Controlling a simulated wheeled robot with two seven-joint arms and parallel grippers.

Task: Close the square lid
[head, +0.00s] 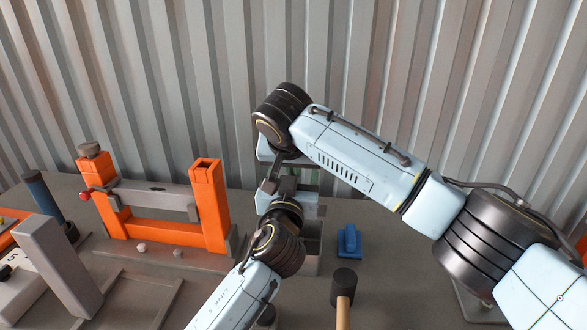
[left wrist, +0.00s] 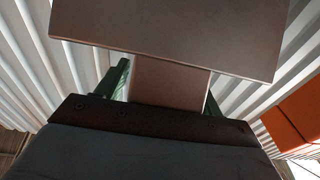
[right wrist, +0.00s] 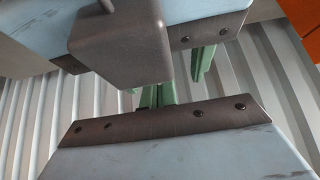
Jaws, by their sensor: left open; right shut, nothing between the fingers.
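A grey open-topped box (head: 313,245) stands on the bench, partly behind my arms in the head view. I cannot make out its square lid with certainty there. In the left wrist view, a flat brown-grey panel (left wrist: 165,35) with a narrower block beneath it is close in front; it may be the lid. My left gripper (left wrist: 167,85) is open, its green fingers either side of that block; whether they touch is unclear. My right gripper (right wrist: 156,95) is shut and empty, above the box area. A rounded grey block (right wrist: 120,45) is close to it.
An orange frame (head: 160,228) stands to the left. A blue block (head: 349,241) and a mallet (head: 343,290) lie right of the box. A grey upright post (head: 60,268) is at front left. The corrugated wall (head: 430,80) closes off the back. My two arms are close together.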

